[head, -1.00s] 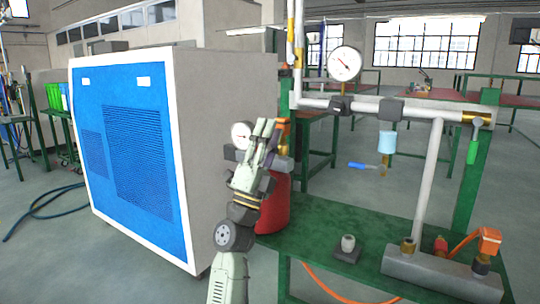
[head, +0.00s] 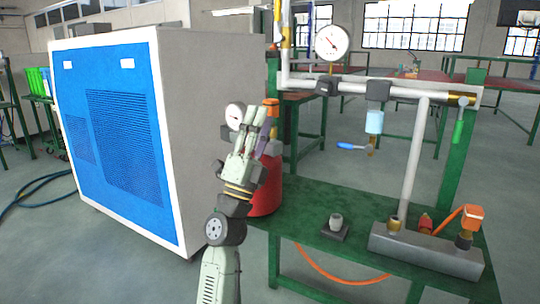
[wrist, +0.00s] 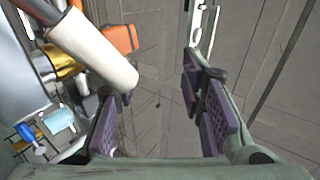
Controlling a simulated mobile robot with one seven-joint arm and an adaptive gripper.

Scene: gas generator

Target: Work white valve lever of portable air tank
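The portable air tank (head: 268,192) is red and stands by the left end of the green bench, partly hidden behind my gripper. Its round gauge (head: 235,115) and an orange part (head: 271,103) show beside the fingers. In the wrist view, a white cylindrical lever grip (wrist: 95,48) on a dark rod reaches in from the upper left, near an orange block (wrist: 121,38). My gripper (wrist: 155,115) is open, with purple pads apart and nothing between them. The grip's end is close above the left finger; contact cannot be told. The lever is not clear in the head view.
A large blue and grey cabinet (head: 125,140) stands left of my arm. The green bench (head: 300,205) carries grey piping (head: 410,150), another gauge (head: 332,42) and a grey manifold (head: 425,252). An orange hose (head: 335,275) hangs below it.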

